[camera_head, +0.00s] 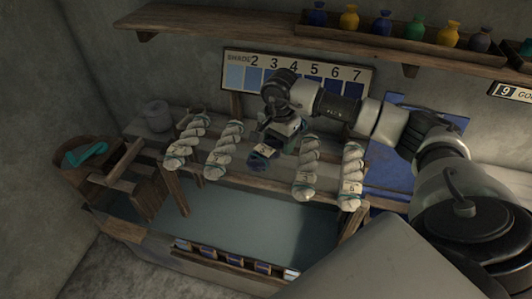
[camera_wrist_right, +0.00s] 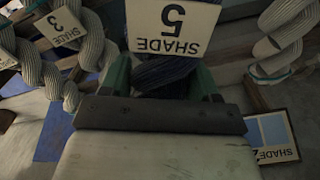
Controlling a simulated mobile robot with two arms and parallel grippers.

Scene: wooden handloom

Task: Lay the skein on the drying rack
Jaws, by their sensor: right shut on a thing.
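My right gripper (camera_head: 277,140) is over the drying rack (camera_head: 275,183), in the gap in the row of pale skeins. It is shut on a dark blue skein (camera_head: 258,160), which shows between the green fingers in the right wrist view (camera_wrist_right: 160,76). A tag reading "SHADE 5" (camera_wrist_right: 172,25) covers part of this skein there. In the head view the gripper hides most of the skein, and I cannot tell whether it touches the rack. My left gripper is not in view.
Pale twisted skeins hang on both sides, the nearest at left (camera_head: 224,150) and right (camera_head: 308,168). A shade board (camera_head: 235,77) stands behind. A vat (camera_head: 265,220) lies below in front. A shelf (camera_head: 220,24) with coloured jars is above.

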